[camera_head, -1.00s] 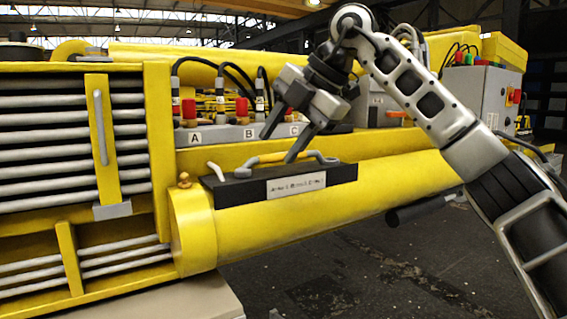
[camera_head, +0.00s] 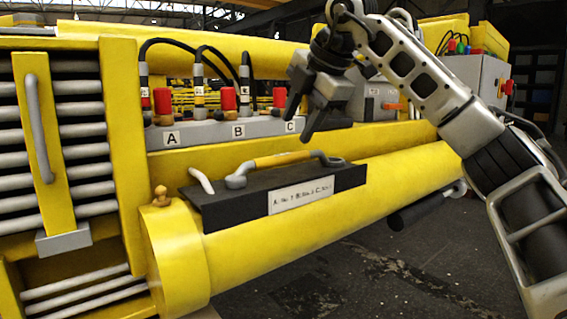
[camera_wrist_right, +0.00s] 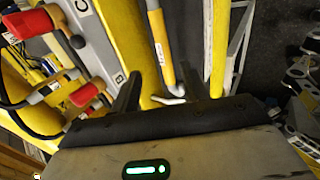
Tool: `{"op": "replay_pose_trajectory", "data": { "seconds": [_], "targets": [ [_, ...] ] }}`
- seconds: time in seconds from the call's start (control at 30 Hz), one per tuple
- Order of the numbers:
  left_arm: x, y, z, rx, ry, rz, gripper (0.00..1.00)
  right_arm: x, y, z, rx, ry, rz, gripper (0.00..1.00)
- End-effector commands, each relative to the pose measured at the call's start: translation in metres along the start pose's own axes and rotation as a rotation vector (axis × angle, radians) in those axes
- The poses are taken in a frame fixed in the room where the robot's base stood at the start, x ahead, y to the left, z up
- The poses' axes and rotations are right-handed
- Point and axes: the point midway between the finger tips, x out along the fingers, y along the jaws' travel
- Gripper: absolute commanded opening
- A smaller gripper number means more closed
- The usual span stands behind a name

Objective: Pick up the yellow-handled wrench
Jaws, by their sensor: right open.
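The yellow-handled wrench (camera_head: 284,159) lies on top of a black box with a white label (camera_head: 225,208), mounted on the yellow boom. Its ends are grey. My right gripper (camera_head: 298,130) is open and empty above the wrench, towards its right part, with its fingers pointing down and clear of it. In the right wrist view the wrench (camera_wrist_right: 161,42) shows beyond and between the two fingers of my right gripper (camera_wrist_right: 159,72). My left gripper is not in view.
A grey block labelled A, B, C (camera_head: 205,131) with red-capped fittings and black hoses stands behind the box. A white hook-like piece (camera_head: 201,180) is at the box's left end. A brass knob (camera_head: 160,196) sits on the yellow cylinder. Open floor lies at the lower right.

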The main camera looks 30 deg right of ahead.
Motion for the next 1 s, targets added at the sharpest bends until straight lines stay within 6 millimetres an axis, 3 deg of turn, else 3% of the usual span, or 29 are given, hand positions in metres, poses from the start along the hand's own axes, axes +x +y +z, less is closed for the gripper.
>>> {"op": "replay_pose_trajectory", "data": {
  "seconds": [0.1, 0.37, 0.63, 0.93, 1.0],
  "targets": [
    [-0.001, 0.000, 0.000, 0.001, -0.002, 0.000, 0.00, 0.019, 0.000, 0.001, 0.001, -0.001, -0.002, 0.45],
    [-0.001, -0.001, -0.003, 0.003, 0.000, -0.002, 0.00, 0.037, -0.002, 0.001, -0.001, -0.001, -0.002, 0.45],
    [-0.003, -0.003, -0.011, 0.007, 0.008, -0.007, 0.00, 0.075, -0.007, 0.003, -0.001, 0.000, -0.002, 0.45],
    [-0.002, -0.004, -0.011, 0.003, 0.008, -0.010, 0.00, 0.081, -0.007, 0.003, 0.000, 0.000, 0.001, 0.45],
    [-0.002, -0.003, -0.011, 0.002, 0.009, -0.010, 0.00, 0.081, -0.007, 0.003, 0.000, 0.000, 0.001, 0.28]
  ]
}}
